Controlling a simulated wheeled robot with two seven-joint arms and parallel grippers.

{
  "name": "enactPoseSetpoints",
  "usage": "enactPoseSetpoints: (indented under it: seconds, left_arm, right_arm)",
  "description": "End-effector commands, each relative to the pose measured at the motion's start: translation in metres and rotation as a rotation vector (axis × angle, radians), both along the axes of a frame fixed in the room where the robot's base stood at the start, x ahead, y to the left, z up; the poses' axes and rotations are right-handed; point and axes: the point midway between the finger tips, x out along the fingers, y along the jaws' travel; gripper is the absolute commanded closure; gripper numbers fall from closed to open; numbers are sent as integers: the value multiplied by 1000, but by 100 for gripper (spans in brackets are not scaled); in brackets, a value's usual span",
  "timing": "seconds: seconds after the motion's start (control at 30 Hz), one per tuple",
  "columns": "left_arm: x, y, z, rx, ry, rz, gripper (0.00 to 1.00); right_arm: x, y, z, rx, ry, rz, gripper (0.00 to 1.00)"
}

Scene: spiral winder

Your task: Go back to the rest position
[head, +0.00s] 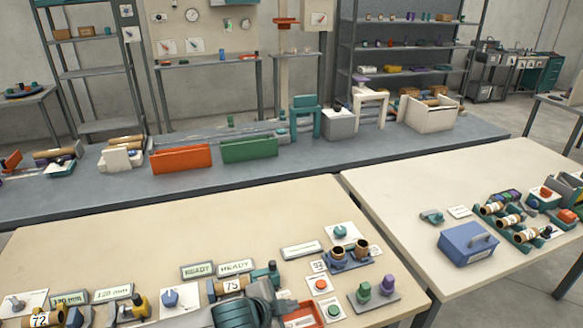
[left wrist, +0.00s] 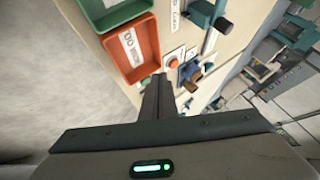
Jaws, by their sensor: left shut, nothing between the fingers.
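My left gripper (head: 272,298) is at the bottom of the head view, low over the front edge of the left cream table (head: 120,225). In the left wrist view its dark fingers (left wrist: 158,92) are together, with nothing between them. They are close to an orange-red tray (left wrist: 132,48) and a card with a red button (left wrist: 174,66). In the head view the tray (head: 302,321) is partly cut off by the frame edge. My right gripper is in neither view.
Number blocks, READY signs (head: 197,271), a cup stand (head: 347,259) and button cards crowd the front of the left table. Its back half is clear. The right table (head: 400,200) bears a blue box (head: 468,244) and several rolls. A long grey bench (head: 200,190) stands behind.

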Motion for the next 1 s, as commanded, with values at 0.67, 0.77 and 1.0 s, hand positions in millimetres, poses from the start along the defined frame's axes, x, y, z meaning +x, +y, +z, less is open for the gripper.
enactPoseSetpoints:
  seconds: [0.67, 0.77, 1.0]
  left_arm:
    - [-64, -11, -5, -172, 136, 172, 100]
    - [-81, -2, -8, -210, 180, 246, 100]
    - [-123, 39, -24, -271, 290, 452, 100]
  right_arm:
    - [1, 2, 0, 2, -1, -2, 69]
    - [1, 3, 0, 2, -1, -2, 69]
    - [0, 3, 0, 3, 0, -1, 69]
